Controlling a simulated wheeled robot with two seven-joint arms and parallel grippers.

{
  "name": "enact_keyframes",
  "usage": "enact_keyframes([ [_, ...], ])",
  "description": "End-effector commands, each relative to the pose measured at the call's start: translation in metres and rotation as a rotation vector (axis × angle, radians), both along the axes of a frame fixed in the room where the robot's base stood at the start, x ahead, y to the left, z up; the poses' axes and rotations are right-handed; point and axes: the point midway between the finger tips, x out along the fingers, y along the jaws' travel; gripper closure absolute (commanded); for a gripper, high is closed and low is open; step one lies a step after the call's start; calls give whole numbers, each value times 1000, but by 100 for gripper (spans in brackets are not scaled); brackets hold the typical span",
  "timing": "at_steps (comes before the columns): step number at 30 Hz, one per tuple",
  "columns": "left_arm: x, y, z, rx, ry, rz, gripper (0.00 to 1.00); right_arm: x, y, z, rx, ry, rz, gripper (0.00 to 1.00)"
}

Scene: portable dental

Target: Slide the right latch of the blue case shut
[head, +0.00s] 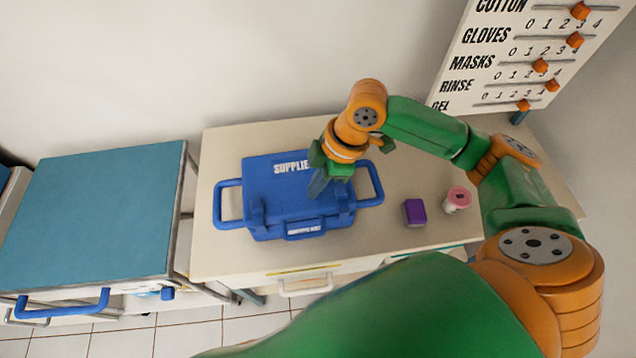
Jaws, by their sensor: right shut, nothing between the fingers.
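The blue case (275,212) sits closed on the beige counter, with a handle on each side and a small labelled handle at its front. The case's left latch (257,212) shows at the front left of the lid. My right gripper (316,192) points down at the right front part of the lid, fingers shut and empty. It covers much of the right latch area, so I cannot tell the right latch's position or whether the fingers touch it. My left gripper is not in view.
A purple box (414,212) and a pink-topped roll (457,199) stand on the counter (390,240) right of the case. A blue-topped cart (95,215) with a blue handle stands at left. A slider board (520,55) is at the upper right.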

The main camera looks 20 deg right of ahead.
Motion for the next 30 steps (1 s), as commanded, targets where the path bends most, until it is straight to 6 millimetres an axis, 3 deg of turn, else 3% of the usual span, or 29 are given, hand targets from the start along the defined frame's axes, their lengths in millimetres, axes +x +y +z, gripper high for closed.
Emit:
enact_keyframes([
  [6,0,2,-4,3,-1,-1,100,-4,-17,46,-3,-5,-1,100],
  [12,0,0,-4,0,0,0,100,-7,-25,72,-1,-3,0,100],
  [30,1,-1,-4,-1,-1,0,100,-8,-27,77,0,-1,2,100],
])
